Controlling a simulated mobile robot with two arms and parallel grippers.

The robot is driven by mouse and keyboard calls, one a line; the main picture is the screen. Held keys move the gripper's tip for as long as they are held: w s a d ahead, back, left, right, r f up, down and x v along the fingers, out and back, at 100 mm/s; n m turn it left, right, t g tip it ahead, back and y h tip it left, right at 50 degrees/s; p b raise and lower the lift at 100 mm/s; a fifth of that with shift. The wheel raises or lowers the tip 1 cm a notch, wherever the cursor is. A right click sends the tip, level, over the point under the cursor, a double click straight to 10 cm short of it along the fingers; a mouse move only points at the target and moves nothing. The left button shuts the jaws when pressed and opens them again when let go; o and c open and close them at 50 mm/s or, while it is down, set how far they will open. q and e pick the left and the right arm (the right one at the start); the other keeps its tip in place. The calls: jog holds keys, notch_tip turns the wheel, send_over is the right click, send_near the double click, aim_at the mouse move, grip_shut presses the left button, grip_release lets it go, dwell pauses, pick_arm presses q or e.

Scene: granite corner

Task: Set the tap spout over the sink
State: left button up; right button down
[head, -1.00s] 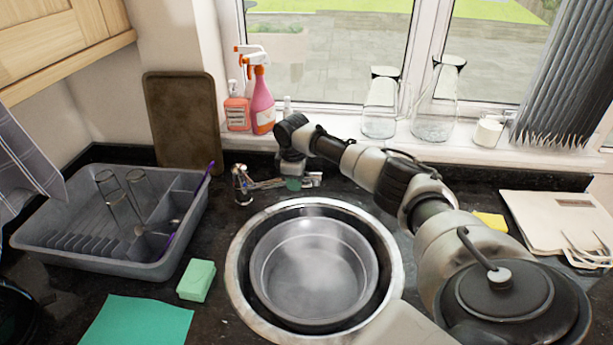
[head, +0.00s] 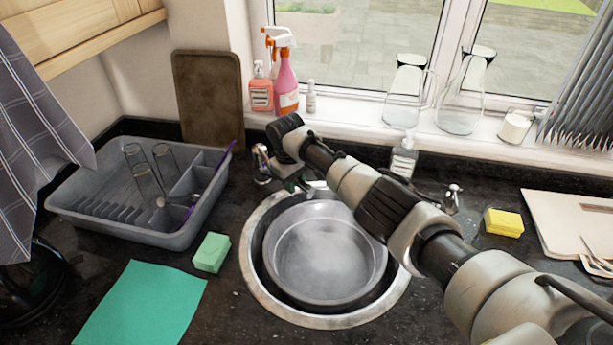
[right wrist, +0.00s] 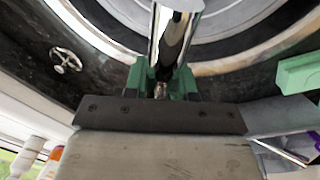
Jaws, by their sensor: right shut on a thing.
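The chrome tap spout (right wrist: 163,45) is between the green fingers of my right gripper (right wrist: 163,85), which is shut on it in the right wrist view. There the spout crosses in front of the sink's rim and dark ring. In the head view my right gripper (head: 301,183) is low at the back rim of the round sink (head: 258,285), and the arm hides much of the spout. A short chrome part of the spout (head: 317,186) shows by the rim. A metal basin (head: 322,262) sits in the sink. My left gripper is not in view.
A chrome tap handle (head: 452,197) and a clear bottle (head: 404,158) stand behind the sink. A yellow sponge (head: 503,222) lies right. A green sponge (head: 211,253), green cloth (head: 140,305) and grey dish rack (head: 110,222) are left. Bottles and glass jugs line the sill.

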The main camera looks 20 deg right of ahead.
jog(key=shift+a+r, duration=0.15)
jog(key=shift+a, duration=0.05)
dwell(0.3)
jog(key=c, duration=0.9)
grip_release()
jog(key=r, duration=0.3)
jog(key=r+b, duration=0.1)
jog(key=r, duration=0.3)
jog(key=a+r+b, duration=0.1)
jog(key=r, duration=0.2)
jog(key=shift+s+r, duration=0.2)
jog(key=shift+r, duration=0.15)
